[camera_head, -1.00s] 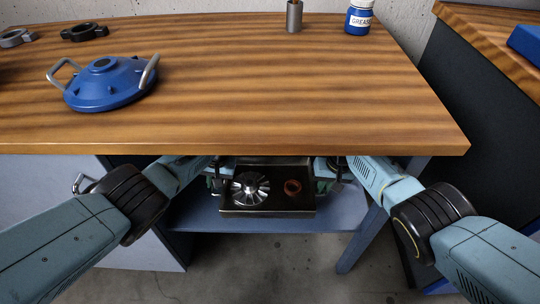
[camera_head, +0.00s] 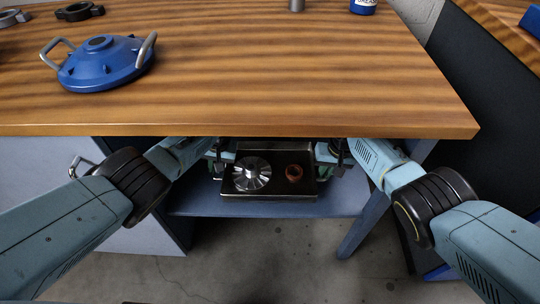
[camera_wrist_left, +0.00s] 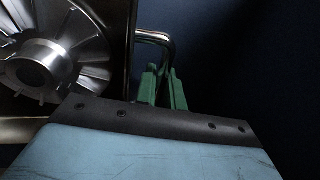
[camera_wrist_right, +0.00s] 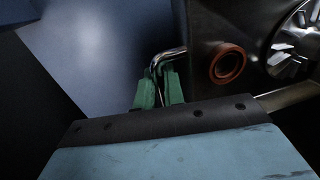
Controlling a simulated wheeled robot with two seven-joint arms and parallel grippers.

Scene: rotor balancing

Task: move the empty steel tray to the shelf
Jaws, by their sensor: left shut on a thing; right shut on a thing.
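The steel tray (camera_head: 272,194) is under the workbench top, above or on the lower shelf (camera_head: 300,209); I cannot tell whether it touches. It is not empty: a silver finned rotor (camera_head: 252,174) lies at its left and a copper-coloured ring (camera_head: 293,173) at its right. My left gripper (camera_wrist_left: 162,88) is shut on the tray's left bent-rod handle (camera_wrist_left: 158,37). My right gripper (camera_wrist_right: 160,88) is shut on the right handle (camera_wrist_right: 170,54).
The wooden bench top (camera_head: 300,90) overhangs the tray and arms. On it stand a blue cover with two handles (camera_head: 100,66), dark clamp rings (camera_head: 80,11), a steel cylinder (camera_head: 297,4) and a blue grease jar (camera_head: 363,6). A bench leg (camera_head: 366,222) stands right of the tray.

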